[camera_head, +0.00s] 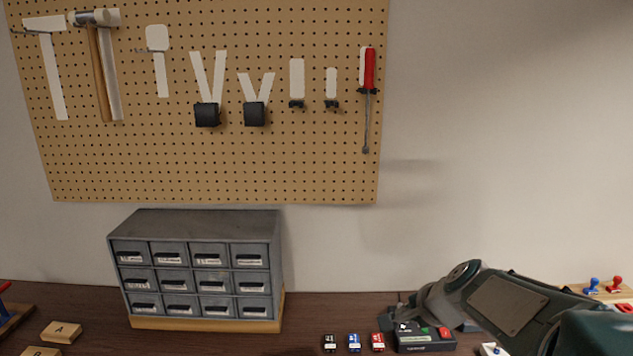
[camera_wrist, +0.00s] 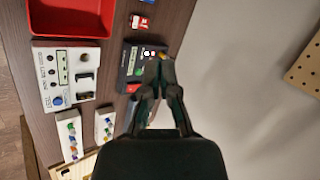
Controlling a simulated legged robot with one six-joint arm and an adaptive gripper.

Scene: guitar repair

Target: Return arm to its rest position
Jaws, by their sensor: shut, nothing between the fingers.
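My arm (camera_head: 500,300) reaches in from the lower right of the head view, low over the right part of the bench. My gripper (camera_wrist: 158,66) is shut and empty in the wrist view. Its fingertips are over or beside a black box (camera_wrist: 138,72). The same black box (camera_head: 428,339) shows in the head view with a red and a green button, partly hidden by my arm. I cannot tell whether the fingers touch it.
A drawer cabinet (camera_head: 195,222) stands further left. A pegboard (camera_head: 290,180) holds a hammer and screwdriver. A red tray (camera_wrist: 70,14) and white device (camera_wrist: 68,74) lie nearby.

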